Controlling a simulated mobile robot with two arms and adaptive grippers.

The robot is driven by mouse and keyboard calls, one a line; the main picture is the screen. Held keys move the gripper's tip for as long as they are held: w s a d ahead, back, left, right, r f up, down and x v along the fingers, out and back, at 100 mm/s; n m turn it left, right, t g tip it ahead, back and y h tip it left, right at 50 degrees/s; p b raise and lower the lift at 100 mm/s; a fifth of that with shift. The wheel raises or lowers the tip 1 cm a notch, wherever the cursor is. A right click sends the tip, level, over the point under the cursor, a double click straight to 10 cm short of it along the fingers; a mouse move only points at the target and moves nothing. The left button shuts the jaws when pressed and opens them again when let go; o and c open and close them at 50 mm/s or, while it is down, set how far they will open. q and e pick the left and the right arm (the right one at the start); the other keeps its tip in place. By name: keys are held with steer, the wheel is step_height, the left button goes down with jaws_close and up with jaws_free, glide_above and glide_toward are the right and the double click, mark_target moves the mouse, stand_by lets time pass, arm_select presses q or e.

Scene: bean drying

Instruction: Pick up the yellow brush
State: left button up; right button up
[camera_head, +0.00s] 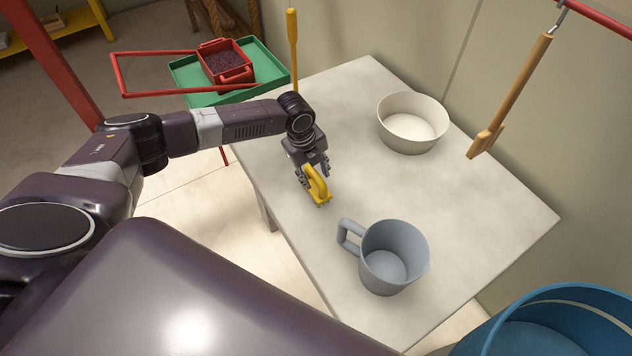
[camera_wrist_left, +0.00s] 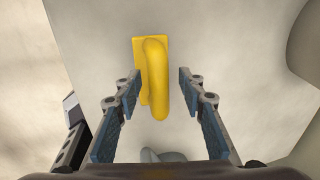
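The yellow brush (camera_head: 318,184) is on the pale table near its left edge, with its arched handle on top. It also shows in the left wrist view (camera_wrist_left: 155,75), between my two fingers. My left gripper (camera_head: 314,174) is right over the brush, pointing down. In the left wrist view its fingers (camera_wrist_left: 159,79) are apart, one on each side of the handle. The left finger is close to the brush; whether it touches I cannot tell. A gap shows at the right finger. My right gripper is not in view.
A grey jug (camera_head: 392,258) stands at the table's (camera_head: 470,215) front, and a cream bowl (camera_head: 411,124) at the back right. A wooden paddle (camera_head: 510,95) hangs at right. A blue tub (camera_head: 560,325) is at lower right. A red box (camera_head: 227,62) sits on a green tray (camera_head: 270,65) behind.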

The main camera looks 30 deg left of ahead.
arm_select(q)
steer(key=shift+s, duration=0.1)
steer(key=c, duration=0.8)
jaws_close()
steer(key=shift+r, duration=0.3)
step_height(320, 180, up, 20)
steer(key=b, duration=0.4)
steer(key=shift+f, duration=0.25)
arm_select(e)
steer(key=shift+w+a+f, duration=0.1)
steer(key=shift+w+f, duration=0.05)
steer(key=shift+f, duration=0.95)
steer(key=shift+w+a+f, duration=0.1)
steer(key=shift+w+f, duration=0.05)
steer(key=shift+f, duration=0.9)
